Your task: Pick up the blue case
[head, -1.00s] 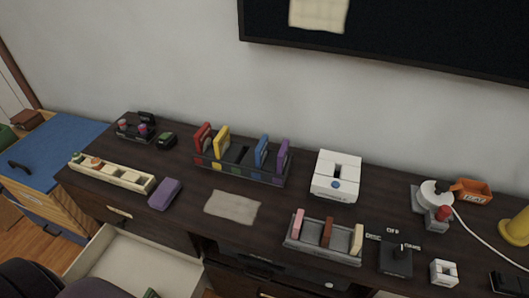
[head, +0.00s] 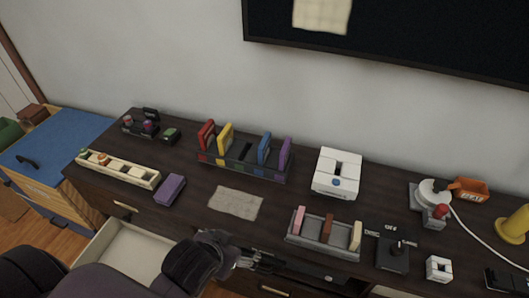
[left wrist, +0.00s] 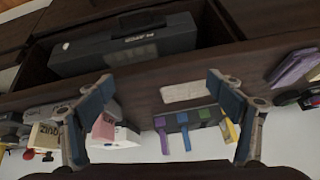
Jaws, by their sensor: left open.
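The blue case (head: 264,148) stands upright in a dark rack (head: 240,168) on the desk, between an empty-looking slot and a purple case (head: 285,153). Red (head: 206,134) and yellow (head: 225,137) cases stand at the rack's left end. My left gripper (head: 244,260) is low at the desk's front edge, well short of the rack and apart from the case. In the left wrist view it is open and empty (left wrist: 160,84), and the blue case (left wrist: 184,135) shows small beyond the fingers. My right gripper is not in view.
A paper sheet (head: 236,203) lies flat before the rack. A grey holder (head: 322,239) with several blocks stands right of it, and a white device (head: 337,174) behind that. A purple box (head: 170,189) lies left. An open drawer (head: 122,252) juts out below.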

